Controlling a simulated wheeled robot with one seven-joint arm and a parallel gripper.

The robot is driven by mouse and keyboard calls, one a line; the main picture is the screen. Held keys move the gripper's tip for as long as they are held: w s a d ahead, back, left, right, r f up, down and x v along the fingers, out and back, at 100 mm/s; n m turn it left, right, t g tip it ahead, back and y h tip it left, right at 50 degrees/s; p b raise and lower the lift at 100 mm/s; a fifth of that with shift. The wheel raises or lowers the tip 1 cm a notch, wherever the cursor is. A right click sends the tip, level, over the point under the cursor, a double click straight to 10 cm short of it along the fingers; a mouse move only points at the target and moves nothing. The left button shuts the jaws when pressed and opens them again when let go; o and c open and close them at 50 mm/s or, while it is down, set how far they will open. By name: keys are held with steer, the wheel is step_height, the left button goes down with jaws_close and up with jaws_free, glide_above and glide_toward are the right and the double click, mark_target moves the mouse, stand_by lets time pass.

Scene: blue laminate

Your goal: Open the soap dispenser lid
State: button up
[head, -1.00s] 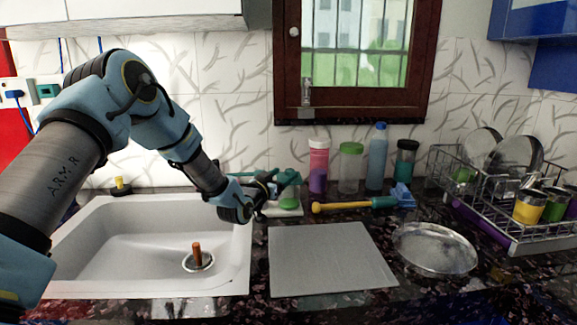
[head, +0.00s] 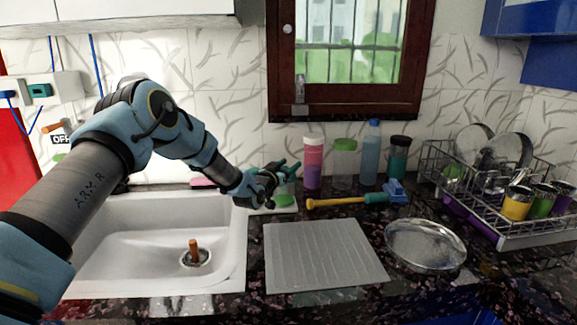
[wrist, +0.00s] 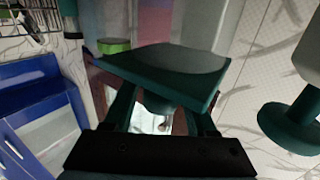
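My gripper (head: 277,178) is in front of the back wall, just right of the sink. In the wrist view its two fingers (wrist: 163,116) stand apart with a gap between them. A dark green flat piece (wrist: 165,68), which looks like the soap dispenser's lid, lies across and just beyond the fingers; I cannot tell whether they touch it. A grey cylinder (wrist: 195,22) shows behind it. In the head view the gripper hides most of the dispenser. A whitish base with green on it (head: 284,205) shows below the gripper.
A pink-purple bottle (head: 313,165), a green-capped jar (head: 344,168), a blue bottle (head: 371,155) and a dark-capped jar (head: 398,160) stand right of the gripper. A yellow-handled brush (head: 345,201) lies before them. The sink (head: 135,240) is left; a grey board (head: 322,258) is in front.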

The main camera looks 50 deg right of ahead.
jaws_close()
stand_by(1.1)
